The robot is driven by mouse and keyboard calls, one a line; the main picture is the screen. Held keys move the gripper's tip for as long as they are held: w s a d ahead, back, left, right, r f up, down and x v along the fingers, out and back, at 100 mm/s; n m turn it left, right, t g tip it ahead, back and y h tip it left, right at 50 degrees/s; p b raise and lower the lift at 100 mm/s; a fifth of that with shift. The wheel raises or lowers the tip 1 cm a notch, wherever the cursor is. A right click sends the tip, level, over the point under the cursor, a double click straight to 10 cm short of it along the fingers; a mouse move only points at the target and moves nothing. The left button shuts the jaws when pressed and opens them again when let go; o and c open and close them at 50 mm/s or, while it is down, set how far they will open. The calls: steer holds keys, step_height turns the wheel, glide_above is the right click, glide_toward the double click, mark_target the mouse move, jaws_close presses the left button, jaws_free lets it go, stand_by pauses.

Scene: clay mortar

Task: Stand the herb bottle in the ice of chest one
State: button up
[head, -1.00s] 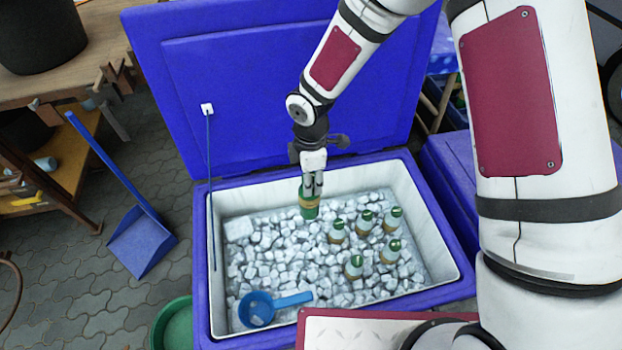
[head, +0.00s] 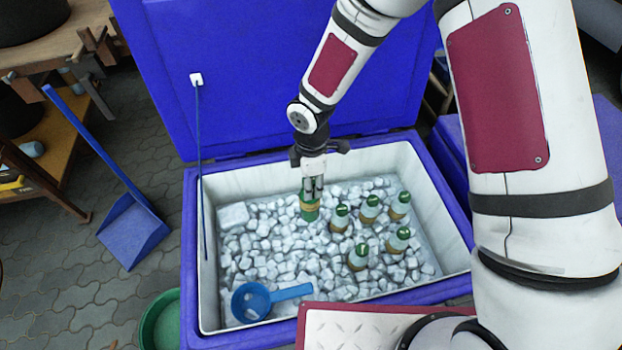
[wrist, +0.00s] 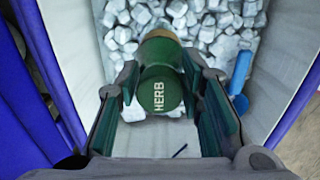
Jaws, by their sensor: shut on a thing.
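The herb bottle (wrist: 160,88) is green with a tan band, and its cap end reads "HERB" in the wrist view. My gripper (head: 313,188) is shut on it, with one finger on each side. In the head view the bottle (head: 310,210) hangs roughly upright below my fingers at the back middle of the open blue chest (head: 190,260). Its lower end is at the ice (head: 275,250), and I cannot tell whether it touches or is sunk in. No label shows which chest this is.
Several green-capped bottles (head: 358,257) stand in the ice to the right. A blue scoop (head: 252,300) lies at the front left of the ice. The raised lid (head: 250,90) is behind my arm. A blue dustpan (head: 135,232) and a green tub (head: 160,322) are outside left.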

steer(key=shift+f+b, duration=5.65)
steer(key=shift+f, duration=1.9)
steer(key=shift+w+d, duration=0.1)
steer(key=shift+d, duration=0.05)
steer(key=shift+f+b, duration=0.35)
steer(key=shift+f, duration=0.2)
steer(key=o, duration=1.7)
step_height(320, 180, up, 27)
steer(key=p, duration=2.2)
